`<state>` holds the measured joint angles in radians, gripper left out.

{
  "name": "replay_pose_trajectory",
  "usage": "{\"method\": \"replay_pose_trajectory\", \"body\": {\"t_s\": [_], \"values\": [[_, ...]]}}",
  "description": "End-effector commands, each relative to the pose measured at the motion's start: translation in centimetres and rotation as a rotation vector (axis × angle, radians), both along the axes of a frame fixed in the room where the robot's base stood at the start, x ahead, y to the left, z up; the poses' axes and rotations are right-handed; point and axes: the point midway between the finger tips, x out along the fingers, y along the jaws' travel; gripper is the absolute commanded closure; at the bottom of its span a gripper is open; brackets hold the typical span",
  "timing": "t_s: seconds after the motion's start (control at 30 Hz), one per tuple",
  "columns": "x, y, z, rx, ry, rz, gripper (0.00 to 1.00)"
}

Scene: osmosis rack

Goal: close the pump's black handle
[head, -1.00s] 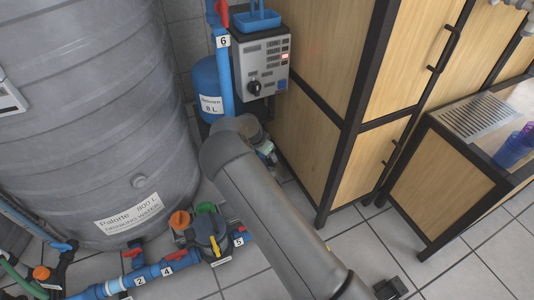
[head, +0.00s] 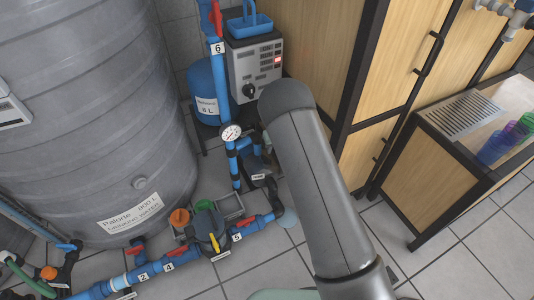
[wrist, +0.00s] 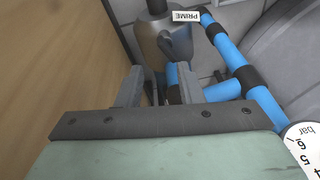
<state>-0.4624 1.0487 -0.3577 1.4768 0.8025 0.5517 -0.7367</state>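The grey pump (head: 257,166) stands low on the floor behind the blue pipes in the head view, partly hidden by my arm. In the wrist view the pump body (wrist: 168,42) is at the top centre, beside a white PRIME label (wrist: 186,16). A black part (wrist: 157,5), which may be the handle, sits at the top edge of that view and is cut off. My gripper (wrist: 158,88) points toward the pump with its two grey fingers apart and nothing held between them. A blue pipe shows past the fingers.
A pressure gauge (head: 231,133) and blue pipes (wrist: 240,68) lie close to the pump. A wooden cabinet (head: 307,45) stands right of it, a large grey tank (head: 95,120) left. A control box (head: 255,68) is above. Tiled floor is open at front right.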

Motion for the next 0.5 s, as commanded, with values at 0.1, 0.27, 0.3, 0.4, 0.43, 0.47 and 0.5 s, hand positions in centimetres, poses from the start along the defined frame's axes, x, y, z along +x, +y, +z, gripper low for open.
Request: {"method": "replay_pose_trajectory", "body": {"t_s": [0.1, 0.27, 0.3, 0.4, 0.43, 0.47, 0.5], "values": [[0.0, -1.0, 2.5, 0.035, -0.054, 0.210, 0.66], [-0.1, -1.6, 4.2, 0.049, -0.131, 0.426, 0.66], [-0.1, -1.7, 4.4, 0.051, -0.143, 0.458, 0.66], [-0.1, -1.8, 4.6, 0.050, -0.165, 0.511, 0.66], [-0.1, -1.8, 4.5, 0.050, -0.167, 0.519, 0.66], [0.0, -1.7, 4.3, 0.049, -0.169, 0.523, 0.66], [0.0, -1.6, 4.0, 0.049, -0.170, 0.527, 0.66]]}}
